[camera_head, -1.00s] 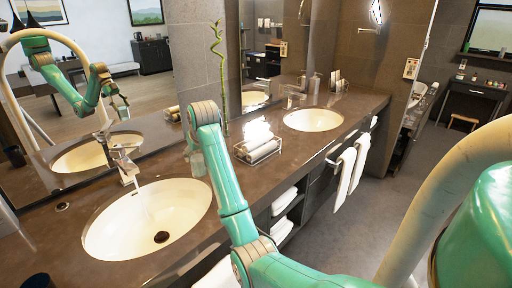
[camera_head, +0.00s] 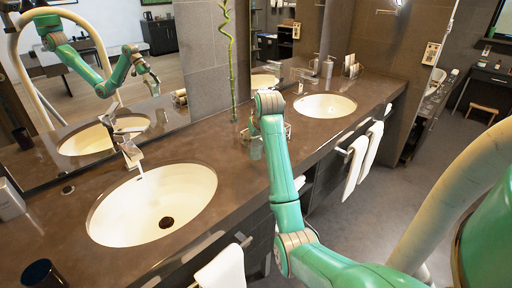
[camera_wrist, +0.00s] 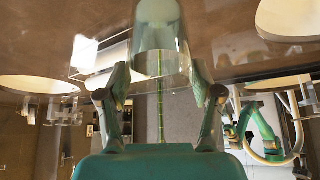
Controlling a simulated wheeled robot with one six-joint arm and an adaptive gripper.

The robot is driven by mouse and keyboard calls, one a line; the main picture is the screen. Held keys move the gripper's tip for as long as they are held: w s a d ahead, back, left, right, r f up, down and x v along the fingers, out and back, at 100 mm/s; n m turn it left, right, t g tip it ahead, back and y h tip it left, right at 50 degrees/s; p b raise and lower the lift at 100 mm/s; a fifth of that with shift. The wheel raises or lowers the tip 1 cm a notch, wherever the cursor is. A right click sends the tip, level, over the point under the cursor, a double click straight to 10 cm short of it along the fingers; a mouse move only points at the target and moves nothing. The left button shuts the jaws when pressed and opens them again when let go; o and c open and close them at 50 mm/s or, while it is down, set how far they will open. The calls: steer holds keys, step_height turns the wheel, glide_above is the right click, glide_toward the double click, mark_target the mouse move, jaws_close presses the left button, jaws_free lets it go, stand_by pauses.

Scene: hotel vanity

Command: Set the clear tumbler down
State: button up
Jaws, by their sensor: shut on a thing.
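The clear tumbler (camera_wrist: 159,40) is between the two fingers of my gripper (camera_wrist: 158,76) in the wrist view, which looks turned over, with the counter at the top. The fingers are shut on its sides, and its far end reaches the top edge of the picture. The mirror there shows the reflected gripper in the air over the counter. I cannot tell the tumbler's exact gap to the brown counter (camera_head: 75,225).
The near basin (camera_head: 205,205) and far basin (camera_head: 325,106) are set into the counter. A clear tray of rolled towels (camera_wrist: 98,58) is beside the tumbler in the wrist view. A bamboo stalk (camera_head: 232,75) stands by the mirror. A dark cup (camera_head: 42,274) is at front left.

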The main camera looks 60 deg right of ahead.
mark_target(255, 148)
steer(key=shift+f, duration=2)
steer(key=shift+f, duration=0.1)
steer(key=o, duration=1.7)
steer(key=shift+f, duration=0.1)
steer(key=shift+c, duration=0.2)
